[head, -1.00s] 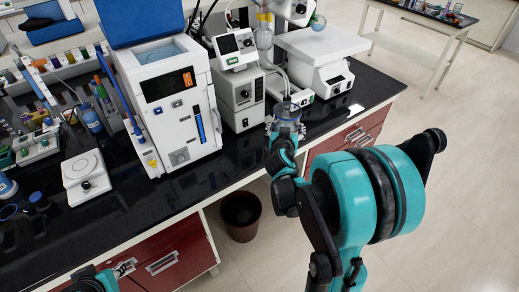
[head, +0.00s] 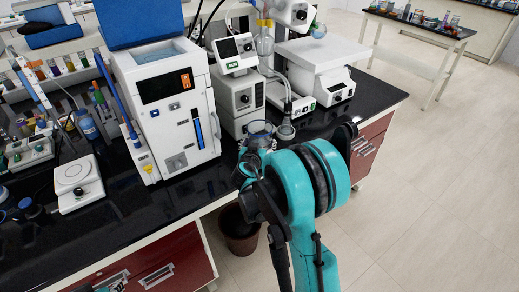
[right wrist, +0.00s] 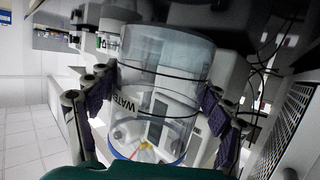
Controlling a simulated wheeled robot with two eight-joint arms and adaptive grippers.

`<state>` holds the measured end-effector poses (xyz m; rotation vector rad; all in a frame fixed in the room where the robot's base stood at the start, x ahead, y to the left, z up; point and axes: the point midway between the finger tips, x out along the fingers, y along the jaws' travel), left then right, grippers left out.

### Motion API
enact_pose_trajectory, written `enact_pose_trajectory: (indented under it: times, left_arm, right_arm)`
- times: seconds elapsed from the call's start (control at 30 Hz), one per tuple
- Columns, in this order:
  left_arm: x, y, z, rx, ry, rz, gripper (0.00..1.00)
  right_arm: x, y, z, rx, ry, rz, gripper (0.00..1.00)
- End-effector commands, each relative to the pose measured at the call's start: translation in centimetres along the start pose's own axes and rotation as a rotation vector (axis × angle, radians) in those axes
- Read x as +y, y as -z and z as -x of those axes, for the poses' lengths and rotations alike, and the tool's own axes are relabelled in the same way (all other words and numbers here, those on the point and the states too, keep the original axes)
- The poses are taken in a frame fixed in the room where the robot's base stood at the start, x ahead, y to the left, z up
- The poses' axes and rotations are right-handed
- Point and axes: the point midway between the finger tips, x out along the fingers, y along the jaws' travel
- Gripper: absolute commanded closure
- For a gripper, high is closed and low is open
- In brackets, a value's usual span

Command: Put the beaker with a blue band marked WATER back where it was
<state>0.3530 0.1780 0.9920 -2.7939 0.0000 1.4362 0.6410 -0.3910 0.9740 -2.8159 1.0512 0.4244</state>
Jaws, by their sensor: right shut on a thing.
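The clear beaker marked WATER (right wrist: 160,85) fills the middle of the right wrist view, with dark lines around it and a blue band at its lower edge. My right gripper (right wrist: 157,105) is shut on it, with purple finger pads on both sides. In the head view the beaker (head: 262,128) is over the front part of the black bench, in front of the grey control unit. My right gripper (head: 250,160) is partly hidden by my arm. I cannot tell whether the beaker touches the bench. My left gripper (head: 112,283) shows only partly at the bottom edge.
The black bench (head: 130,215) has clear room at its front, left of the beaker. A round-footed grey hose piece (head: 286,128) is close right of the beaker. A bin (head: 238,230) stands below.

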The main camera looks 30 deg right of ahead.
Motion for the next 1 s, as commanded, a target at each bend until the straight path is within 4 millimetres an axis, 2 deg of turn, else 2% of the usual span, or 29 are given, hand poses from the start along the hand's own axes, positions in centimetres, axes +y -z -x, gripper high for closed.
enact_pose_trajectory:
  times: [0.03,0.1,0.47,0.5,0.57,1.0]
  left_arm:
    - [0.0,-0.5,-0.7,0.000,0.000,0.000,0.70]
    - [0.0,-0.7,-1.0,0.000,0.000,0.000,0.70]
    - [0.0,-0.8,-1.1,0.000,0.000,0.000,0.70]
    - [0.0,-0.8,-1.1,0.000,0.000,0.000,0.70]
    - [0.0,-0.8,-1.1,0.000,0.000,0.000,0.70]
    - [0.0,-0.5,-0.6,0.000,0.000,0.000,0.70]
  right_arm:
    - [0.0,-1.2,-0.4,0.000,0.000,0.000,0.81]
    - [0.0,-1.9,-0.6,0.001,0.000,0.001,0.81]
    - [0.0,-2.2,-0.7,0.000,0.001,0.001,0.81]
    - [0.0,-2.2,-0.7,0.000,0.000,0.000,0.16]
    - [0.0,-2.2,-0.7,0.000,0.000,0.000,0.01]
    - [0.0,-1.7,-0.5,0.000,0.000,0.000,0.01]
